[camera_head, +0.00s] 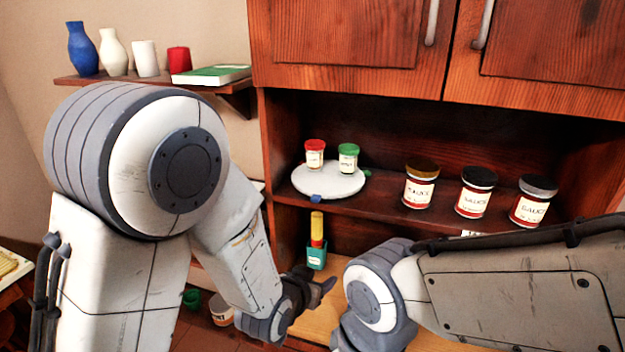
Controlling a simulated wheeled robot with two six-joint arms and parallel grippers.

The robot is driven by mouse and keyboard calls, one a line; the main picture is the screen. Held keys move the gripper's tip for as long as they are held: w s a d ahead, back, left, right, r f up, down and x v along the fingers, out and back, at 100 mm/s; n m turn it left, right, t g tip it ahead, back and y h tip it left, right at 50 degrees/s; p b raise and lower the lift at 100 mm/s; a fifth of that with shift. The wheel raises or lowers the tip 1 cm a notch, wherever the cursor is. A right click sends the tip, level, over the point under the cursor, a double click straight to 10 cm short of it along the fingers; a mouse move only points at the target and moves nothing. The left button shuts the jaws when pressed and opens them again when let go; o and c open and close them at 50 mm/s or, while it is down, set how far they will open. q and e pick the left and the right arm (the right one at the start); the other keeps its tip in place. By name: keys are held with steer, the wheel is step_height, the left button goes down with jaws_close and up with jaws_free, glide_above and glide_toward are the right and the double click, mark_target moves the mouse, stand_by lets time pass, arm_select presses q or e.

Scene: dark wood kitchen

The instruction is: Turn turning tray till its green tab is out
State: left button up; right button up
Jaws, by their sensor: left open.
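The turning tray (328,187) is a round white disc on the cabinet's open shelf. A red-lidded jar (314,155) and a green-lidded jar (348,158) stand upright on its back half. A blue tab (316,198) sticks out at its front edge, toward me. A small green tab (367,172) shows at its right edge, facing sideways. My left gripper (321,284) is open, below the shelf and well short of the tray, touching none of it. My right arm comes in from the right, but its gripper does not show.
Three sauce jars (419,184) stand right of the tray on the same shelf. Below the shelf, a teal holder (316,256) with a yellow and red item stands near my left gripper. A wall shelf (140,80) at upper left holds vases, a candle-like red cup and a green book.

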arm_select(q)
steer(key=w+a+r+t+p, duration=0.2)
steer(key=w+r+t+p, duration=0.1)
steer(key=r, duration=0.2)
steer(key=n+t+p, duration=0.1)
steer(key=t+p, duration=0.2)
steer(key=t, duration=0.1)
glide_toward(314, 200)
steer(key=shift+h, duration=0.4)
steer(key=x, duration=0.4)
steer(key=p+x, duration=0.1)
steer(key=x, duration=0.2)
steer(key=shift+w+a, duration=0.1)
steer(key=shift+w, duration=0.35)
steer(key=shift+w+d+f+p, duration=0.1)
steer(key=shift+w+d+p, duration=0.15)
steer(key=shift+w, duration=0.25)
arm_select(e)
step_height(314, 200, up, 9)
steer(key=shift+r, duration=0.1)
arm_select(q)
jaws_close()
steer(key=shift+a, duration=0.1)
